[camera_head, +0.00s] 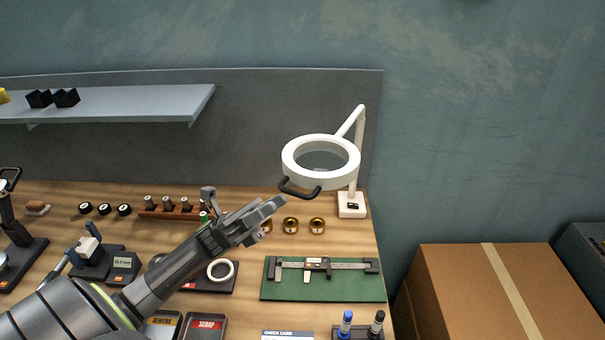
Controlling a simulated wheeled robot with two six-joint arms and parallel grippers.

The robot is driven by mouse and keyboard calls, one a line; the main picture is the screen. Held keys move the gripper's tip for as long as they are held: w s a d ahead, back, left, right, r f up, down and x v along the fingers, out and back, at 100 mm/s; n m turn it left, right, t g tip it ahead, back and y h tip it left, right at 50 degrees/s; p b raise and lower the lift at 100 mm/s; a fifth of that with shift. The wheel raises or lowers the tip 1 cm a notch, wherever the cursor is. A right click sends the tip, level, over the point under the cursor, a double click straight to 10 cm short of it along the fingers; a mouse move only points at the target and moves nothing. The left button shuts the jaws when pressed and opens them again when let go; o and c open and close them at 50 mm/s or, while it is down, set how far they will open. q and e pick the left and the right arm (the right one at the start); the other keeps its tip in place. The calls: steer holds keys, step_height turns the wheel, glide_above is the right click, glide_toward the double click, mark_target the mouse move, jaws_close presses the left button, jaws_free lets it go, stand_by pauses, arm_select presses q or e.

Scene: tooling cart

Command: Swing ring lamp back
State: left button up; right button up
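The ring lamp (352,168) is white, with a round head around a lens, held on a jointed white arm above a square base at the bench's back right corner. A black curved handle (300,189) hangs from the near left side of its head. My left gripper (277,205) reaches up from the lower left, its tips just below and left of the handle, seemingly apart from it. The gap between its fingers is not clear from this angle. My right gripper is not in view.
Brass rings (290,225) stand just right of my gripper. A green mat (322,290) with a caliper lies in front of the lamp base. A grey shelf (120,104) juts out at upper left. A cardboard box (460,290) stands right of the bench.

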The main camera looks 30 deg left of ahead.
arm_select(q)
steer(key=p+x, duration=0.3)
steer(key=x, duration=0.5)
steer(key=shift+d+r+p, duration=0.1)
steer(key=shift+r+p, duration=0.05)
steer(key=shift+p, duration=0.2)
steer(key=shift+d, duration=0.15)
jaws_close()
